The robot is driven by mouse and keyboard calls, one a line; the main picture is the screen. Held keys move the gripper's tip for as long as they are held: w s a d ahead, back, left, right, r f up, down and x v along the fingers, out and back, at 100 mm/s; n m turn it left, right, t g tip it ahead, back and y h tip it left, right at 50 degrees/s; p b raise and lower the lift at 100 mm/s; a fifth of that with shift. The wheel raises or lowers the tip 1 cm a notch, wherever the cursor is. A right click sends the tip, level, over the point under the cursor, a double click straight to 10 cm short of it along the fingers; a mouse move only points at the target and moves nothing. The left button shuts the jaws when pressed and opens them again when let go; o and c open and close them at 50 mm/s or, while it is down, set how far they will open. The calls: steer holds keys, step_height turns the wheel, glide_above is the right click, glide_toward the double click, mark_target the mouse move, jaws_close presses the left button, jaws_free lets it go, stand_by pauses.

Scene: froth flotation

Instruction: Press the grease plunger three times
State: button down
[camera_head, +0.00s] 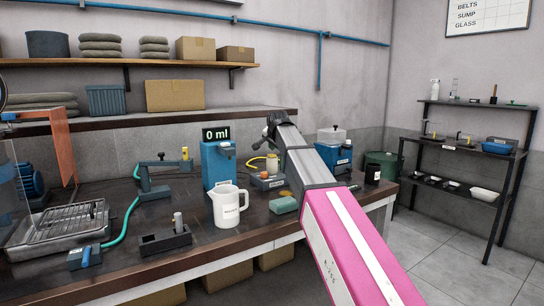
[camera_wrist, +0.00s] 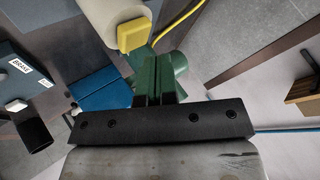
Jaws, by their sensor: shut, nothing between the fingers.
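I cannot pick out the grease plunger for certain. A white cylinder (camera_head: 272,164) with a yellow part stands at the back of the bench, behind a small blue-grey box (camera_head: 267,181). A similar cream cylinder (camera_wrist: 112,14) with a yellow block (camera_wrist: 133,35) shows close by in the wrist view. My gripper (camera_head: 267,135) is raised above the bench near these, its tips small and partly hidden in the head view. In the wrist view its green fingers (camera_wrist: 154,78) are shut and empty. I see no clear contact with anything.
A blue dispenser (camera_head: 218,166) reading 0 ml and a white jug (camera_head: 228,208) stand left of my arm. A green block (camera_head: 285,205) and a dark cup (camera_head: 373,174) are on the bench (camera_head: 120,265). A blue clamp-like device (camera_head: 153,182) stands further left.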

steer(key=shift+r, duration=0.15)
steer(key=shift+r, duration=2.4)
steer(key=shift+r, duration=0.1)
stand_by(0.7)
step_height(320, 180, up, 4)
steer(key=shift+f, duration=0.25)
steer(key=shift+f, duration=0.1)
steer(key=shift+f, duration=4.3)
steer(key=shift+f, duration=0.1)
steer(key=shift+f, duration=0.3)
